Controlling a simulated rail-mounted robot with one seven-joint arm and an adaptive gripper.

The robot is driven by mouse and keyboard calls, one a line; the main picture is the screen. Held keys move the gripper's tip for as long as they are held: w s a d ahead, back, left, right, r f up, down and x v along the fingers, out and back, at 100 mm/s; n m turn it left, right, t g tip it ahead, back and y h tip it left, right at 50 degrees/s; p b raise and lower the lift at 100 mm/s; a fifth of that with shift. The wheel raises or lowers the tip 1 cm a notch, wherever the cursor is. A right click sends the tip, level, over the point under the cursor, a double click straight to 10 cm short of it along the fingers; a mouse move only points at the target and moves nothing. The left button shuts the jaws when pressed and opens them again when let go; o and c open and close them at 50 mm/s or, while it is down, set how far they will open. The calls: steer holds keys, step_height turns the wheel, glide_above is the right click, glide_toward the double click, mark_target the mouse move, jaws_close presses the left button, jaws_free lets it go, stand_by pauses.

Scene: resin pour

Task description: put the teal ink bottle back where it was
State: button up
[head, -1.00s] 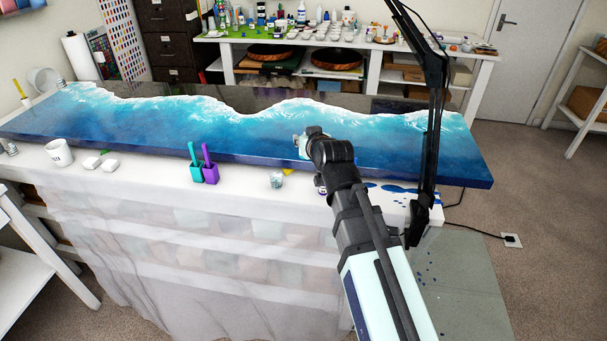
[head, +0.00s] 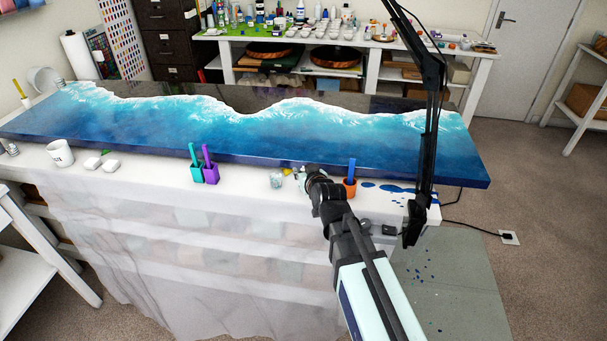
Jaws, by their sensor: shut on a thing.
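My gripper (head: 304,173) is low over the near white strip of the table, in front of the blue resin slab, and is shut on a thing. The held thing is almost wholly hidden by the gripper and wrist; I take it for the teal ink bottle, but its shape and label cannot be made out. I cannot tell whether it touches the table. A small clear jar (head: 276,180) stands just left of the gripper.
An orange pot (head: 349,188) with a blue stick stands close right of my wrist. Blue spills (head: 395,188) and a black lamp arm (head: 425,150) are further right. The wave slab (head: 240,140) lies behind.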

steer(key=shift+f, duration=0.55)
steer(key=shift+f, duration=0.2)
steer(key=o, duration=1)
steer(key=shift+o, duration=0.2)
steer(key=shift+r, duration=0.15)
